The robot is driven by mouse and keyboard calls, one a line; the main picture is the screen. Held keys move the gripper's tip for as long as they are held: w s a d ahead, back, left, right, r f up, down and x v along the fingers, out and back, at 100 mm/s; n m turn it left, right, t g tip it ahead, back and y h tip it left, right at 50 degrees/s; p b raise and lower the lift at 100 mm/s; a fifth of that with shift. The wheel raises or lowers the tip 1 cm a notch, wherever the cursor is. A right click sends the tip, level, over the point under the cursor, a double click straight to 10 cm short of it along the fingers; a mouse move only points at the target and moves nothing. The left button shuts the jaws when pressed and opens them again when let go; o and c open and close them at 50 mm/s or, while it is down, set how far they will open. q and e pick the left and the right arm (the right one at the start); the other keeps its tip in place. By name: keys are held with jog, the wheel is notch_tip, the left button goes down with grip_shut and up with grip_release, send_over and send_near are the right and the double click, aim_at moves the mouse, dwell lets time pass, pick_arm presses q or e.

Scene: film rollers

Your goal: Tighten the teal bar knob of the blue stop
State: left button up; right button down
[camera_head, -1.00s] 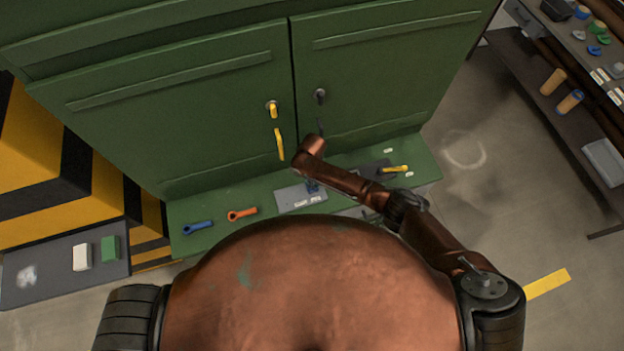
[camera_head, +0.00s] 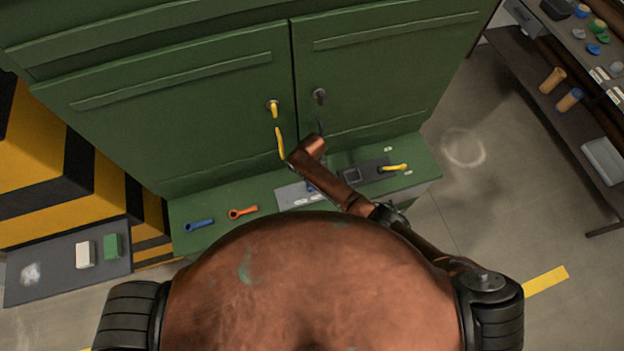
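A small blue part (camera_head: 311,187) shows on the grey plate (camera_head: 289,193) on the green ledge; it may be the blue stop, but my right arm partly covers it. I cannot make out a teal bar knob. My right arm comes in from the lower right and crosses over the ledge, its copper-coloured end in front of the right cabinet door. No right gripper fingers show. My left gripper and forearm are not in view; only my left shoulder shows at the lower left.
A blue wrench-shaped piece (camera_head: 199,225) and an orange one (camera_head: 243,212) lie on the ledge (camera_head: 219,206). A dark plate (camera_head: 374,170) has a yellow lever (camera_head: 395,167). The green cabinet (camera_head: 180,100) rises behind. A dark bench (camera_head: 540,110) stands right, beyond open floor.

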jog(key=shift+m, duration=0.6)
jog(key=c, duration=1.9)
grip_release()
jog(key=shift+c, duration=0.2)
jog(key=shift+r, duration=0.1)
notch_tip(320, 180, up, 12)
